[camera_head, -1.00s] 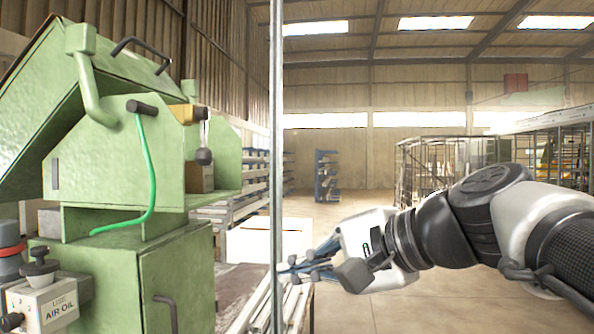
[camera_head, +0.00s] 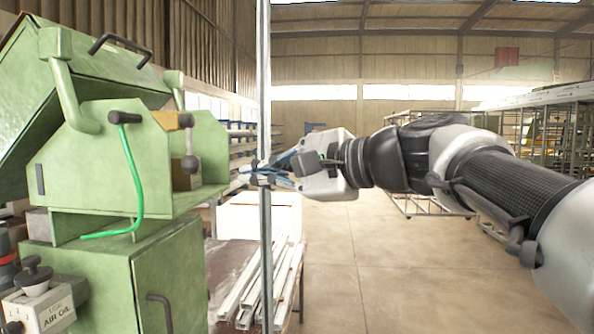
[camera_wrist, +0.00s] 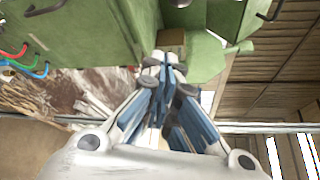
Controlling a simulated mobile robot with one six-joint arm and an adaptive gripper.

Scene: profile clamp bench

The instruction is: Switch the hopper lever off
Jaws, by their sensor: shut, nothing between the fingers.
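In the wrist view the closed fingertips (camera_wrist: 165,64) point at the green housing (camera_wrist: 90,30). A grey round part (camera_wrist: 180,3) at the top edge may be the knob.
A thin metal post (camera_head: 264,100) stands upright where my fingers cross it in the picture. Pale profiles (camera_head: 262,285) lie on a bench below. A green hose (camera_head: 137,180) hangs on the machine, and an air-oil unit (camera_head: 45,305) sits at lower left.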

